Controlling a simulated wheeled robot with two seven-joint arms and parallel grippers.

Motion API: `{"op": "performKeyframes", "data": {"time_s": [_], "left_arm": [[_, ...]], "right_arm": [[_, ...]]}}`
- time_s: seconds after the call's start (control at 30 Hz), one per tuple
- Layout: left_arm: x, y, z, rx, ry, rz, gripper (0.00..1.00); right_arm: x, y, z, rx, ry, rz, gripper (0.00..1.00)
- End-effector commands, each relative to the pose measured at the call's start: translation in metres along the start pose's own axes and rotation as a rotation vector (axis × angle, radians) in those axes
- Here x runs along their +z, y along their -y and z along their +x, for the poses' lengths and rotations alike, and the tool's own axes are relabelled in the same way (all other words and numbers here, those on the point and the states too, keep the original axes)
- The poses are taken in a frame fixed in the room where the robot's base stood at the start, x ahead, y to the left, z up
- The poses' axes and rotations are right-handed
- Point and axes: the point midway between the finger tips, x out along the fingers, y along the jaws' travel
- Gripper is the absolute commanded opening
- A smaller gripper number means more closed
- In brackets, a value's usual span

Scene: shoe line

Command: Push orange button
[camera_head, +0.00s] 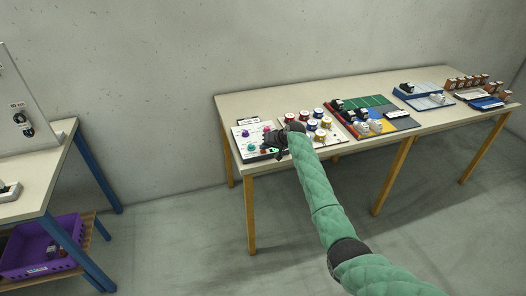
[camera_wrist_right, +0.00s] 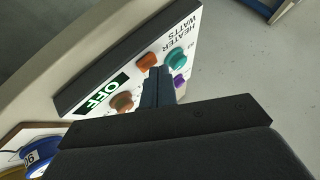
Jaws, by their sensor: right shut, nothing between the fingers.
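The control panel (camera_head: 240,131) is a white board with coloured knobs at the left end of the long table. In the wrist view the panel (camera_wrist_right: 186,20) reads "HEATER WATTS" and has a dark "OFF" display (camera_wrist_right: 104,92). An orange round control (camera_wrist_right: 146,61) sits beside a teal knob (camera_wrist_right: 177,56). A second, browner orange round control (camera_wrist_right: 122,101) is nearer the display. A purple knob (camera_wrist_right: 180,83) is partly visible. My right gripper (camera_head: 268,147) is shut and empty over the panel; its fingertips (camera_wrist_right: 157,73) appear between these controls. Contact cannot be told. My left gripper is out of view.
Several spools (camera_head: 312,124) stand just right of the panel. Farther right are a coloured tray (camera_head: 365,104) and blue trays (camera_head: 420,92) with shoes. Another table (camera_head: 42,172) is at the left, with a purple crate (camera_head: 40,262) below. Floor between the tables is clear.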

Motion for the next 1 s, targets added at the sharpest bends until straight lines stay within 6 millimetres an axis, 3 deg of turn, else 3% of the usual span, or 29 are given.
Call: {"op": "performKeyframes", "data": {"time_s": [1.0], "left_arm": [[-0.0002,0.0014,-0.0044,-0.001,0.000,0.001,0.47]], "right_arm": [[-0.0011,0.0014,-0.0022,0.000,0.001,0.000,0.00]]}}
